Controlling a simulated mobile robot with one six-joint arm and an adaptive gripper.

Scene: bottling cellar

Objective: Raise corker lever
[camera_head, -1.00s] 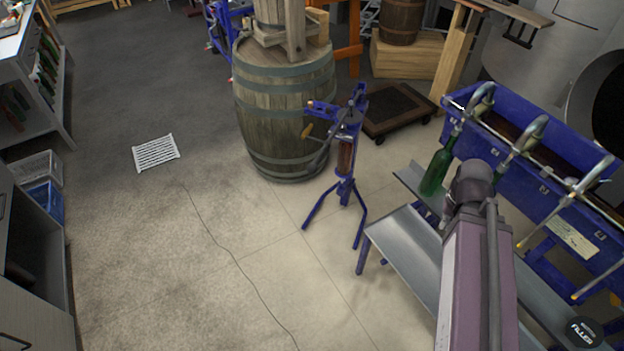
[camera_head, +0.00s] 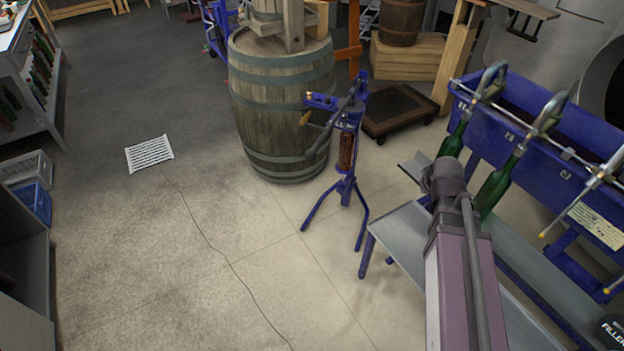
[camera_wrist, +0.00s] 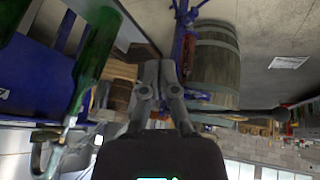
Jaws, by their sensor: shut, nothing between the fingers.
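The blue floor corker (camera_head: 346,150) stands on splayed legs beside the big barrel, with a reddish-brown tube in its column. Its grey lever (camera_head: 326,132) slants down to the lower left from the corker's head, and its dark grip end is low. A small wooden handle (camera_head: 305,118) shows left of the head. My gripper (camera_wrist: 160,66) is shut and empty, apart from the lever. In the head view my arm hides it.
The large barrel (camera_head: 282,100) stands close behind the corker. The blue bottle filler (camera_head: 540,135) with green bottles (camera_head: 492,188) and a metal shelf (camera_head: 410,235) is close to my arm at right. A wheeled dolly (camera_head: 397,110) lies behind the corker. Floor to the left is clear.

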